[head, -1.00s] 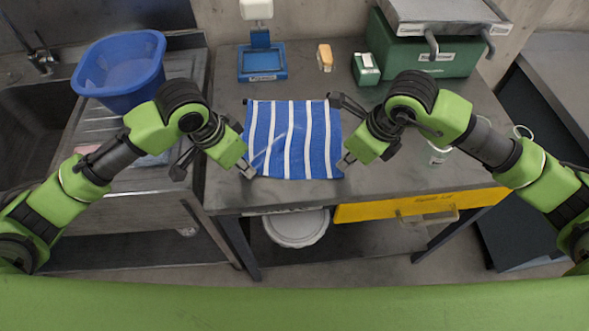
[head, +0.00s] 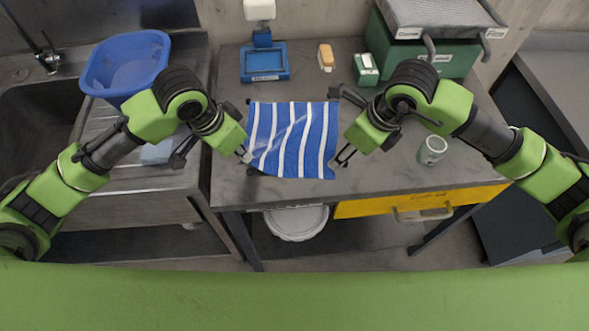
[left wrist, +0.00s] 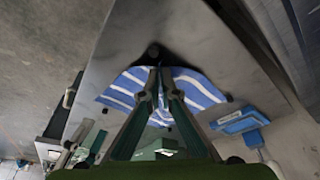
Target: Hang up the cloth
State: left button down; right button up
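The blue-and-white striped cloth (head: 292,140) lies on the grey bench between my grippers, its near-left part drawn up and wavy. It also shows in the left wrist view (left wrist: 197,88). My left gripper (head: 246,156) is at the cloth's near-left corner. In the left wrist view its fingers (left wrist: 156,75) come together with cloth on both sides, so it looks shut on the cloth. My right gripper (head: 341,161) is by the cloth's right edge near the near-right corner. Its fingertips look slightly apart, with no cloth clearly between them. No hook or rail is recognisable.
A blue tub (head: 124,64) stands by the sink at left. A blue stand (head: 264,63), a brush (head: 326,57), a small green-and-white box (head: 366,69) and a green machine (head: 420,58) line the bench's back. A jar (head: 432,150) stands right, above the yellow drawer (head: 420,203).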

aim_at(328, 174)
jog(key=c, duration=0.3)
jog(key=shift+a+r+m+g+h, duration=0.8)
jog(key=shift+a+r+g+h, duration=0.4)
jog(key=shift+a+r, duration=0.55)
jog(key=f, duration=0.9)
jog(key=shift+s+d, duration=0.1)
jog(key=shift+s, duration=0.15)
grip_shut()
jog(key=shift+r, duration=2.55)
